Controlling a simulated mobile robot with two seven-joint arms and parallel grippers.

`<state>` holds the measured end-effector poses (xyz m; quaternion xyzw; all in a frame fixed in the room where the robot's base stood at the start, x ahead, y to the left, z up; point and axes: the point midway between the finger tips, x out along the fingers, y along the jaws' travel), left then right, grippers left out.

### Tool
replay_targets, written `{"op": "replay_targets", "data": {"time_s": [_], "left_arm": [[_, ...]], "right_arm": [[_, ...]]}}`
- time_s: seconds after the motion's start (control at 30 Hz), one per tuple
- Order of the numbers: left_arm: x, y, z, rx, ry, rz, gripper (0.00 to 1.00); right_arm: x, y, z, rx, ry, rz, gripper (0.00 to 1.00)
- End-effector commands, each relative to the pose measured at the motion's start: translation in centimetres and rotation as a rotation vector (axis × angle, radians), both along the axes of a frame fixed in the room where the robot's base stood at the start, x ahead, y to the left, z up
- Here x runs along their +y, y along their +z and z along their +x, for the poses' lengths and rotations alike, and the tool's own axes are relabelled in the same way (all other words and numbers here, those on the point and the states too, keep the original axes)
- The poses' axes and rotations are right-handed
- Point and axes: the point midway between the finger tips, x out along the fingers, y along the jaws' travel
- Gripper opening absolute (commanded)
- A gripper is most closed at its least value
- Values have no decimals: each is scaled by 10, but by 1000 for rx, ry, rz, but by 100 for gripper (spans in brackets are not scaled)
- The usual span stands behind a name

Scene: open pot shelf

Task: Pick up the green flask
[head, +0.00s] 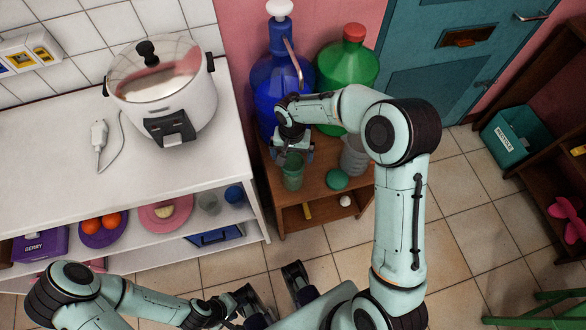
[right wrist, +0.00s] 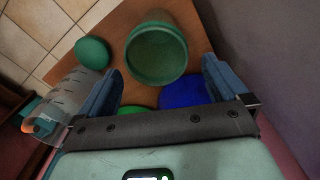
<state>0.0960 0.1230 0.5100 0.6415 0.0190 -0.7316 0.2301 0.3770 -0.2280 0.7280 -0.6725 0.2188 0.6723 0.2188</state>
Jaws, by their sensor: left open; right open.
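The green flask (head: 292,172), a small open-topped container, stands upright on the low brown wooden shelf. In the right wrist view the green flask (right wrist: 157,52) shows its round open mouth, ahead of and between the fingers. My right gripper (head: 292,152) is open just above and behind it in the head view. The right wrist view shows both blue fingers of my right gripper (right wrist: 160,85) apart with nothing between their tips; contact with the flask cannot be told. My left gripper (head: 274,290) is open and empty low in the head view, away from the shelf.
A blue jug (head: 268,75) and a large red-capped green jug (head: 347,65) stand behind the flask. A clear graduated container (head: 354,158) and a round green object (head: 337,180) are to its right. A white counter (head: 50,150) with a rice cooker (head: 165,95) is left.

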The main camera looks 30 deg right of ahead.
Motion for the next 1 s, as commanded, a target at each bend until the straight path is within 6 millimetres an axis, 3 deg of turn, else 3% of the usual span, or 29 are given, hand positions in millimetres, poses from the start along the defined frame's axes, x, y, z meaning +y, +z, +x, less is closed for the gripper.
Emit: {"op": "replay_targets", "data": {"time_s": [0.37,0.6,0.87,1.0], "left_arm": [[0,-4,1,-4,1,1,43],[0,-8,3,-10,2,2,43],[0,-8,3,-11,3,1,43],[0,-8,3,-11,3,1,43]], "right_arm": [[0,-36,-4,5,1,1,100],[1,-72,-7,5,1,3,100],[1,-75,-6,1,1,2,100],[1,-75,-7,1,1,2,58]]}}
